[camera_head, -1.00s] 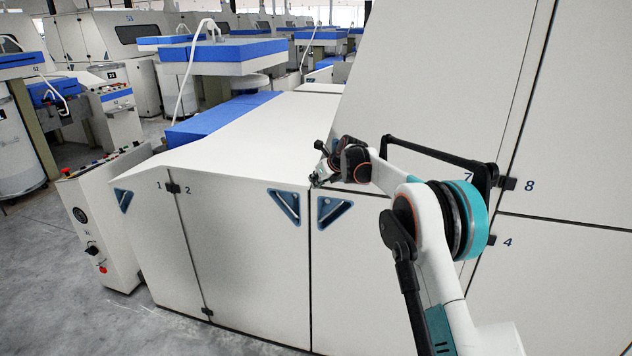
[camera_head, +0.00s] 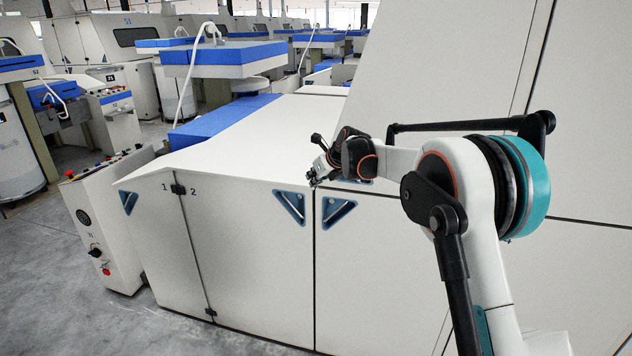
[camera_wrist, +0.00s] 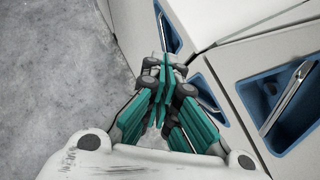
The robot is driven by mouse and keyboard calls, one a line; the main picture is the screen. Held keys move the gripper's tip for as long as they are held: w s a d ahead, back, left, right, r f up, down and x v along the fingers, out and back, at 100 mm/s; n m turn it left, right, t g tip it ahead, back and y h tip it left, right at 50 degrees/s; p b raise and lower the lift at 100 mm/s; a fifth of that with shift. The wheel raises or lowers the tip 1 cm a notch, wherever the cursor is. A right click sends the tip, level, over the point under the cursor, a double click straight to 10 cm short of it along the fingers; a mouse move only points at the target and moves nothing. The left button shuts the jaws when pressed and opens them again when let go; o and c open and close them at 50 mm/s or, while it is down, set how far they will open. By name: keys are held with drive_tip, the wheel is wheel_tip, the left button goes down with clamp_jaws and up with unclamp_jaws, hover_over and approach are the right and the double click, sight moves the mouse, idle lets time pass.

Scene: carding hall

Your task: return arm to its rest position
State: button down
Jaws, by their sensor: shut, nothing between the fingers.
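My gripper (camera_head: 312,180) is in the head view, in front of the white machine cabinet near its triangular blue recessed handles. In the wrist view my gripper (camera_wrist: 160,72) has its teal fingers together with nothing between them. Below it are grey floor and the cabinet's side. My arm is bent, coming in from the lower right of the head view and reaching left. In the head view the fingertips are small, and whether they touch the cabinet cannot be told.
A taller white machine wall (camera_head: 430,70) rises behind my arm. A control box (camera_head: 105,220) with buttons stands at left. Grey floor (camera_head: 50,270) is open at lower left.

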drive_tip(key=s+d+r+n+h+b, duration=0.1)
drive_tip(key=s+d+r+n+b, duration=0.15)
drive_tip(key=s+d+n, duration=0.45)
drive_tip(key=s+d+r+n+h+b, duration=0.1)
drive_tip(key=s+d+r+n, duration=0.15)
drive_tip(key=s, duration=0.95)
drive_tip(key=s+d+r+n+h+b, duration=0.1)
drive_tip(key=s+d+r+n, duration=0.3)
drive_tip(key=s, duration=0.5)
drive_tip(key=s+d+f+n+b, duration=0.1)
drive_tip(key=s+d+f+n, duration=0.2)
drive_tip(key=s, duration=0.6)
drive_tip(key=s+d+f+n+h+b, duration=0.1)
drive_tip(key=s+d+f+n, duration=0.2)
drive_tip(key=s+f+n, duration=0.4)
drive_tip(key=s+d+f+n+h+b, duration=0.1)
drive_tip(key=s+f+n, duration=0.4)
drive_tip(key=s, duration=0.6)
drive_tip(key=shift+s+d+b, duration=0.4)
drive_tip(key=shift+d+b, duration=0.05)
drive_tip(key=shift+d, duration=0.7)
